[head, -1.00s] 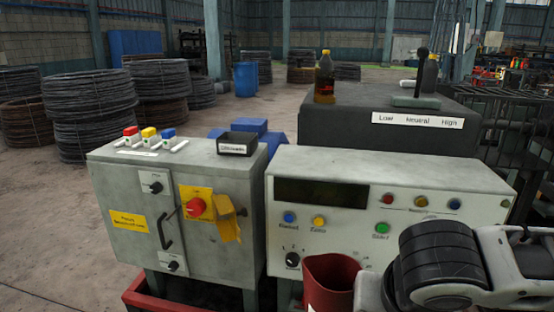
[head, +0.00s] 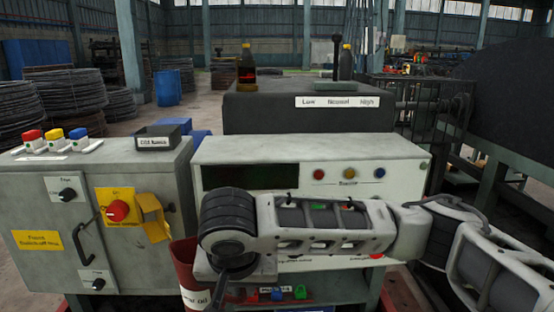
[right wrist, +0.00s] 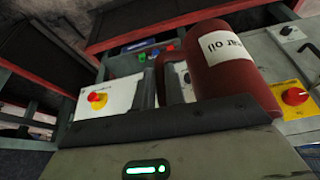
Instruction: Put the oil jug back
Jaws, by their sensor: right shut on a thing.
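The oil jug (head: 184,262) is dark red with a white label. In the head view it hangs at the bottom, in front of the gap between the grey cabinet and the white console, partly hidden by my right wrist. My right gripper (head: 226,288) is shut on it, seemingly at the handle. In the right wrist view the jug (right wrist: 222,72) is large, tilted in the picture, its label partly reading "oil", right beside the fingers (right wrist: 168,88). My left gripper is not in view.
The grey cabinet (head: 130,190) has a red knob and yellow bracket. The white console (head: 400,172) stands behind my right forearm. Small coloured items (head: 278,294) sit low below it. Red rails (right wrist: 150,30) show in the wrist view. A black bin (head: 158,136) sits on the cabinet.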

